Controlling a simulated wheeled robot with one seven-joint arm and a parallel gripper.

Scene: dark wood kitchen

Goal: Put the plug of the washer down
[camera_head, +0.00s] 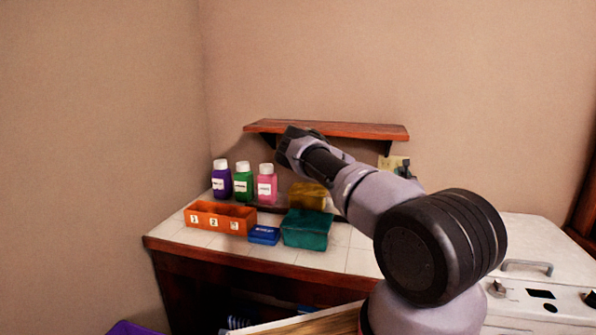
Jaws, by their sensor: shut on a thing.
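The washer (525,230) is the white machine at the lower right, with a handle, knobs and dark panels on its top and front. A pale yellow plate (385,162), perhaps a wall socket, shows just above my arm, under the right end of the shelf. A small dark shape lies against it, and I cannot tell if it is the plug. My arm reaches from the lower right up and left to a dark joint in front of the shelf. My gripper's fingers do not show. I cannot make out the plug or its cord.
A tiled counter (205,238) holds purple (221,183), green (243,184) and pink (267,187) bottles, an orange numbered tray (220,219), a blue box (264,235), a teal block (306,230) and a yellow block (307,195). A wooden shelf (365,130) juts from the wall above.

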